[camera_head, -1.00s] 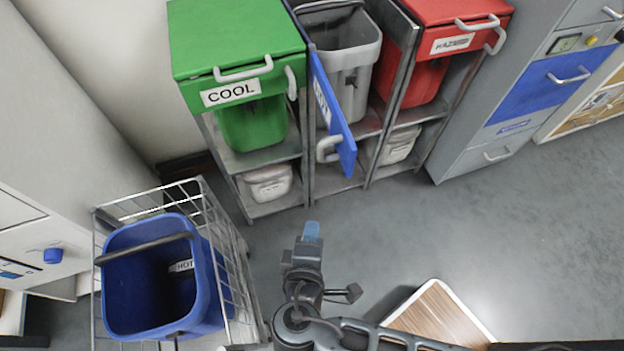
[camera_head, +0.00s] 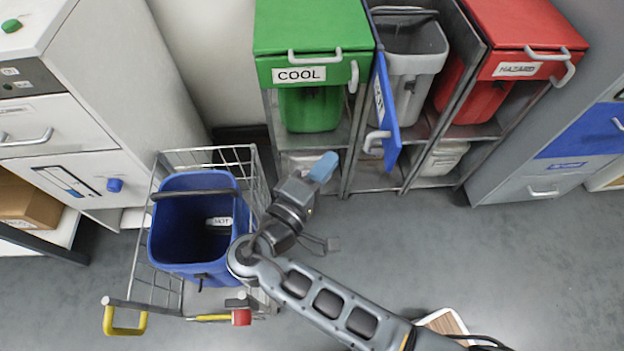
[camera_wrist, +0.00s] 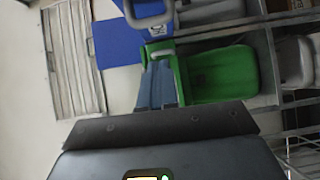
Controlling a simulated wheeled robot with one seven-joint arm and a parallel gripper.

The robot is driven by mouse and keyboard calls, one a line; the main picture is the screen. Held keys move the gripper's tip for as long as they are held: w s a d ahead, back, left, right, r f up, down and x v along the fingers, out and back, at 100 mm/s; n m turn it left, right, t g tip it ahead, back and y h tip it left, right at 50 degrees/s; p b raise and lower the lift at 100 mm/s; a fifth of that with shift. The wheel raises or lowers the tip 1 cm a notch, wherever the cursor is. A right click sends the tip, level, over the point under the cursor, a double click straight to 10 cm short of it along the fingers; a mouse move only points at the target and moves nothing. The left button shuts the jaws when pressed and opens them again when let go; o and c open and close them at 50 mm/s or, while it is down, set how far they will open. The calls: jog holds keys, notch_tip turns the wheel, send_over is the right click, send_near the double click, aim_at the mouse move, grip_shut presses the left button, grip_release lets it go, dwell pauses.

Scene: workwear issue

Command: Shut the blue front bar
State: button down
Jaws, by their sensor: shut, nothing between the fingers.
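The blue front bar (camera_head: 387,115) is a flat blue panel with a grey handle (camera_head: 375,141) on its face. It stands swung open, jutting out from the front of the middle bay, which holds a grey bin (camera_head: 410,65). My gripper (camera_head: 323,167) is shut and empty, with blue-grey fingertips. In the head view it appears left of the bar and apart from it, below the green COOL bay. In the wrist view the shut fingers (camera_wrist: 156,85) show at centre, with a blue panel and grey handle (camera_wrist: 150,20) above, probably the bar.
A green-topped COOL bay (camera_head: 312,40) stands left of the middle bay and a red HAZARD bay (camera_head: 525,35) right of it. A wire cart (camera_head: 140,270) with a blue bin (camera_head: 190,240) stands close left of my arm. The floor (camera_head: 520,260) at right is clear.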

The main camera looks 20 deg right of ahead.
jog(key=shift+w+d+p, duration=0.2)
jog(key=shift+d+p, duration=0.1)
jog(key=shift+d, duration=2.55)
